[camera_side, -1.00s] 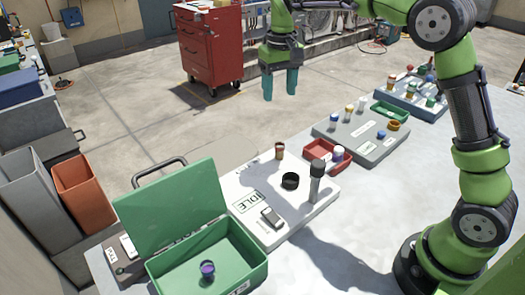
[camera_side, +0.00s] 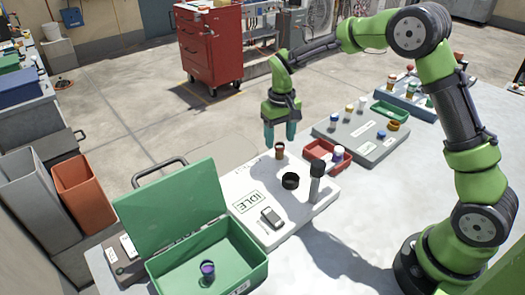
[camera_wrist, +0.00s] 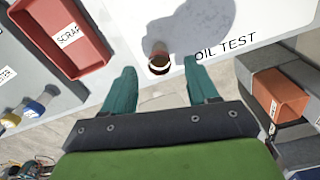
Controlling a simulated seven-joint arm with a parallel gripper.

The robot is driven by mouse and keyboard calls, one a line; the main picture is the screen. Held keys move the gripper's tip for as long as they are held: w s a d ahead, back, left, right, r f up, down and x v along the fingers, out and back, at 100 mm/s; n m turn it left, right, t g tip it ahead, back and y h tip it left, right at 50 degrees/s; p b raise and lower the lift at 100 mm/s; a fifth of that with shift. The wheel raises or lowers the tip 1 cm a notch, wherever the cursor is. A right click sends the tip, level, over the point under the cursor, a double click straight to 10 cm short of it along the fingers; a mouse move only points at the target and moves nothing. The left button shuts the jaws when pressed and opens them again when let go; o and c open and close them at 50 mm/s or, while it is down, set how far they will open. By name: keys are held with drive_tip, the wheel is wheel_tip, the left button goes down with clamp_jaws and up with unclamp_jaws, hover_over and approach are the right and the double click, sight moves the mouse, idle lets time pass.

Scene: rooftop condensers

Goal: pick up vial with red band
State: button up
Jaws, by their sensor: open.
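A small brown vial (camera_side: 280,151) stands upright at the far edge of the white board marked IDLE; a reddish band and a pale band show on it in the wrist view (camera_wrist: 159,62). My gripper (camera_side: 280,138) is open and empty, pointing down with its teal fingers just above or around the top of this vial. In the wrist view the vial lies between and slightly beyond the two fingertips (camera_wrist: 159,72), and neither finger appears to touch it.
A red SCRAP tray (camera_side: 320,152) is close by on the right. A grey rack with several vials stands beyond, and an open green box (camera_side: 225,255) at front.

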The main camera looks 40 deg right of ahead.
sight(280, 151)
drive_tip(key=shift+f, duration=1.35)
clamp_jaws()
drive_tip(key=shift+r, duration=0.15)
